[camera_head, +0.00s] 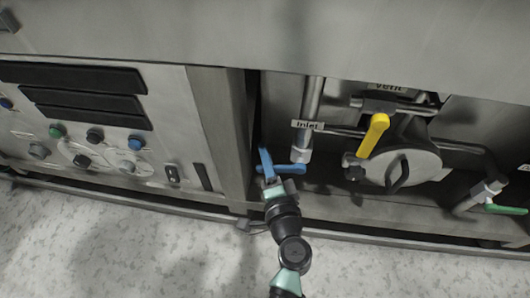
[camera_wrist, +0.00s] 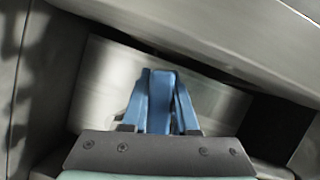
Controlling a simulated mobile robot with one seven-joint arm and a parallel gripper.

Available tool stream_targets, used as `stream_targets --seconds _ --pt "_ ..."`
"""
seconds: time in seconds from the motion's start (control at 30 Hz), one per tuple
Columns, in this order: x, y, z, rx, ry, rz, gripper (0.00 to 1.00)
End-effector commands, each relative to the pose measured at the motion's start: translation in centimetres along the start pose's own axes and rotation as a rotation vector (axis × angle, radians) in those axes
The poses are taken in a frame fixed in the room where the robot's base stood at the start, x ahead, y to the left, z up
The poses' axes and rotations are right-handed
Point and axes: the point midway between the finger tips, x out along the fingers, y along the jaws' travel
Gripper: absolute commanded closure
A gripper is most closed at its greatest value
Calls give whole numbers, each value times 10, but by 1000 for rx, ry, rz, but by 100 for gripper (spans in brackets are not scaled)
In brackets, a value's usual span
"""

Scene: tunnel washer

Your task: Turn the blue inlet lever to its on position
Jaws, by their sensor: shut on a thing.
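The blue inlet lever (camera_head: 291,168) sits at the lower end of the vertical pipe under the "Inlet" label and points left, roughly level in the head view. My gripper (camera_head: 267,162) reaches up from below to the lever's left, free end. In the wrist view, my gripper (camera_wrist: 160,85) has its blue fingers close together, shut on the lever.
A grey metal post (camera_head: 225,135) stands just left of my gripper, with a control panel (camera_head: 110,125) beyond it. To the right are a yellow lever (camera_head: 374,135), a round hatch (camera_head: 410,163) and a green lever (camera_head: 505,209). A steel housing (camera_head: 300,35) overhangs above.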

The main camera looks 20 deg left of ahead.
Motion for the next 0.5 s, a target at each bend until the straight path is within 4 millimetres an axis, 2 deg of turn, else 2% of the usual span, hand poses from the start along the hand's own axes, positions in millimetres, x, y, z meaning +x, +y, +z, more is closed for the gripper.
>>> stream_targets --seconds 0.5 --pt "-5 38 -9 -455 2 192 100"
